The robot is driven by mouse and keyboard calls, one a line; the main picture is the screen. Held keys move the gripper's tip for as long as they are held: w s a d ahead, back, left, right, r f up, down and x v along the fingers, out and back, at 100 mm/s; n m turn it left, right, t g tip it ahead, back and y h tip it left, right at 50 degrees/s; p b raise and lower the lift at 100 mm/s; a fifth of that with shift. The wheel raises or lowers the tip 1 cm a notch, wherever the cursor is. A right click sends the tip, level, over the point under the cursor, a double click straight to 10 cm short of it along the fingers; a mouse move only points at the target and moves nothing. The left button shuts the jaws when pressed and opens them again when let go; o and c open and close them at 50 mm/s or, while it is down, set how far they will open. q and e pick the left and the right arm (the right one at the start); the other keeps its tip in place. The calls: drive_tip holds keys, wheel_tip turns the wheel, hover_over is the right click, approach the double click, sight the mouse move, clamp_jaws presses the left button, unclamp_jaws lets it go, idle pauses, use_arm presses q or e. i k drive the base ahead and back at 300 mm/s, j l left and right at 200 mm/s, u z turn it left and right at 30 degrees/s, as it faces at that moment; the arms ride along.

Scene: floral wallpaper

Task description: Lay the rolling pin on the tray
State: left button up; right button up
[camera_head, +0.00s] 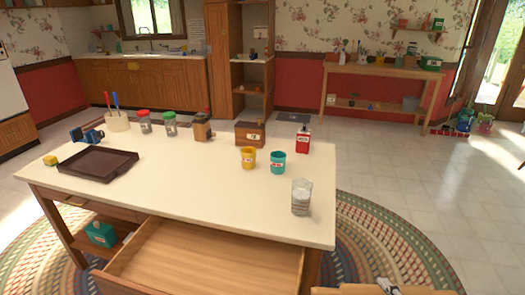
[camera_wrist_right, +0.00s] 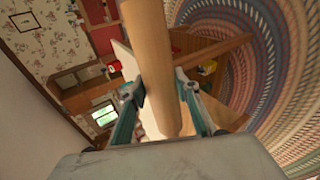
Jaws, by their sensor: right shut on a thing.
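The tray (camera_head: 106,163) is dark brown, rectangular and empty. It lies flat near the left end of the white-topped table. The rolling pin (camera_wrist_right: 148,40) is light wood and fills the middle of the right wrist view. My right gripper (camera_wrist_right: 157,87) is shut on it, with a finger on each side. In the head view part of my right gripper (camera_head: 388,287) shows at the bottom edge, by a light wooden piece that is mostly cut off. It is well away from the tray, beyond the table's near right corner. My left gripper is not in view.
A glass (camera_head: 301,196), a teal cup (camera_head: 278,163) and a yellow cup (camera_head: 248,158) stand on the table's right part. Jars, a utensil crock (camera_head: 118,122) and a wooden box (camera_head: 250,133) line the back. An open drawer (camera_head: 205,262) juts out in front. The front middle tabletop is clear.

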sight(97, 162)
drive_tip(key=i+j+u, duration=0.15)
drive_tip(key=u, duration=0.35)
drive_tip(key=i+j+u, duration=0.2)
drive_tip(key=u, duration=0.25)
drive_tip(key=i+j+u, duration=0.2)
drive_tip(key=i, duration=0.3)
drive_tip(key=i+j+u, duration=0.25)
drive_tip(key=i, duration=0.25)
drive_tip(key=i+j, duration=0.15)
drive_tip(key=i, duration=0.25)
drive_tip(key=i+j, duration=0.2)
drive_tip(key=i, duration=0.15)
